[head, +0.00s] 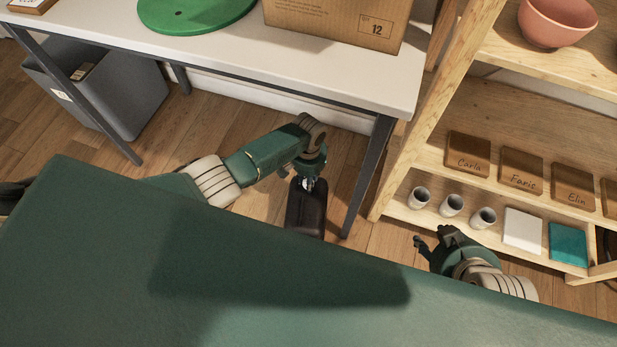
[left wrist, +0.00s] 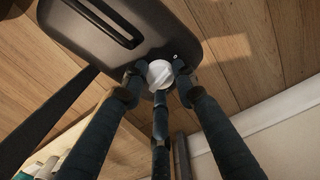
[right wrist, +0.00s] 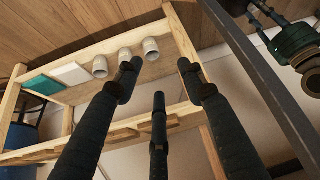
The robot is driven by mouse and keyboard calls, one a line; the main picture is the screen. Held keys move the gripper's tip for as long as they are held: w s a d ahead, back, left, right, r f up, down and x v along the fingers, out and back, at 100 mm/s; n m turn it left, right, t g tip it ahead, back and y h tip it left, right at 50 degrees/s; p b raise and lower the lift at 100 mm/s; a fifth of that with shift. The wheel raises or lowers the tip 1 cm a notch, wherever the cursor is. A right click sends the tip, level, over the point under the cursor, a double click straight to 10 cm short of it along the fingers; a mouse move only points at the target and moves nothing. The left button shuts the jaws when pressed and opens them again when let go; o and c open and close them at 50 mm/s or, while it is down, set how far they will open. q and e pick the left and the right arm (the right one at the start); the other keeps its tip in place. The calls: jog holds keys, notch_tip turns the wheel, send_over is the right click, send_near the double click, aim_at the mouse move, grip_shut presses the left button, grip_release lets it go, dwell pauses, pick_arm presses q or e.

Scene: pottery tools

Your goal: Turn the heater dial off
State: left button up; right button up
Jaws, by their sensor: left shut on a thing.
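The heater is a dark box (head: 306,212) standing on the floor under the white table in the head view. In the left wrist view its dark body (left wrist: 165,28) fills the top, with a slot in it. A white round dial (left wrist: 160,74) sits at its near edge. My left gripper (left wrist: 158,80) has its fingers around the dial, shut on it; in the head view the left gripper (head: 310,184) is at the heater's top, its fingers small there. My right gripper (right wrist: 158,72) is open and empty, in front of the shelf; it also shows in the head view (head: 432,242).
The white table (head: 230,52) and its dark leg (head: 370,170) stand close to my left arm. The wooden shelf (head: 440,160) at right holds white cups (head: 451,205), name plaques (head: 520,167) and tiles (head: 522,230). A grey bin (head: 125,95) stands at left.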

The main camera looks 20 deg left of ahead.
pick_arm(q)
jog(key=shift+n, duration=0.4)
pick_arm(e)
jog(key=shift+s+d+f+g, duration=0.15)
jog(key=shift+s+f+g, duration=0.1)
jog(key=shift+s, duration=0.3)
jog(key=shift+s+d+f+g, duration=0.15)
jog(key=shift+s+g, duration=0.1)
jog(key=shift+s, duration=0.3)
pick_arm(q)
jog(key=o, duration=1.2)
jog(key=shift+d, duration=0.1)
jog(key=shift+c, duration=0.2)
notch_tip(320, 180, up, 12)
